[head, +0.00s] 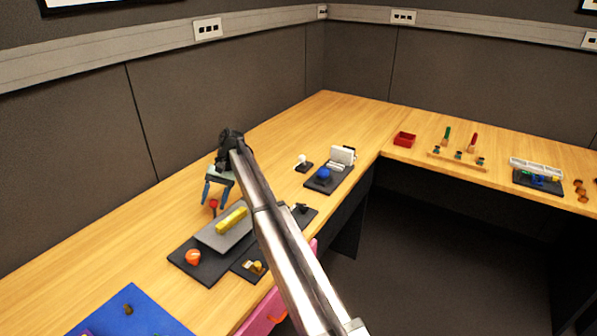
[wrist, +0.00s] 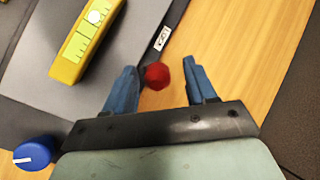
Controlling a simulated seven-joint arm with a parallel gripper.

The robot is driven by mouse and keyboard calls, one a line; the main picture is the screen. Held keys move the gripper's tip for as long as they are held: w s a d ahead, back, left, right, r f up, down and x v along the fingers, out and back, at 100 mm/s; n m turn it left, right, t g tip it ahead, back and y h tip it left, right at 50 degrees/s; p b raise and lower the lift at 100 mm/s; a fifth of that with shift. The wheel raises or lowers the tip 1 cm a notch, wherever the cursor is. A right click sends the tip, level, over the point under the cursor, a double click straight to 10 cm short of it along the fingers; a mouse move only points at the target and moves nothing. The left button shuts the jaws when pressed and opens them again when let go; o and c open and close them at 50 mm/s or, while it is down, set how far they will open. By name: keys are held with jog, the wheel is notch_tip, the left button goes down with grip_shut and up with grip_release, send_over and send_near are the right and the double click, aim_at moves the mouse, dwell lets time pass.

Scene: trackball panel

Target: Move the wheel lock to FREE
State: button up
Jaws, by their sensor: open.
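A red round knob (wrist: 157,76) shows in the wrist view between my fingertips, closer to the left finger, and in the head view (head: 213,203) just below the fingers. It may be the wheel lock's handle; no lock wording is readable. A small white label (wrist: 162,38) lies beside it on the panel edge. My gripper (wrist: 160,66) is open, with blue fingers either side of the knob and no clear contact; it also shows in the head view (head: 216,197). The yellow wheel (wrist: 85,40) with a green scale sits on the grey plate; it also shows in the head view (head: 231,220).
An orange ball (head: 193,257) sits on the panel's front left. My arm hides part of the panel's right side. Bare wooden table (head: 130,225) lies left of the panel.

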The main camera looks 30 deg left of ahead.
jog(key=s+t, duration=0.3)
jog(key=shift+d, duration=0.15)
jog(key=s+t, duration=0.1)
jog(key=t, duration=0.1)
jog(key=s+t, duration=0.1)
jog(key=t, duration=0.1)
jog(key=shift+s+f, duration=0.2)
jog(key=shift+f, duration=0.15)
notch_tip(320, 180, up, 14)
jog(key=w+d+f+m+t, duration=0.1)
jog(key=w+d+f, duration=0.2)
jog(key=w+d, duration=0.3)
jog(key=w+d+f+m+t, duration=0.1)
jog(key=w+d, duration=0.6)
jog(key=w, duration=0.9)
jog(key=w+d+f+m+t+y, duration=0.1)
jog(key=w+d+f, duration=0.4)
jog(key=w, duration=0.6)
jog(key=shift+d+f+m+t, duration=0.15)
jog(key=shift+d+m+t, duration=0.35)
jog(key=shift+d+m, duration=0.45)
jog(key=shift+d, duration=0.15)
jog(key=shift+c, duration=0.2)
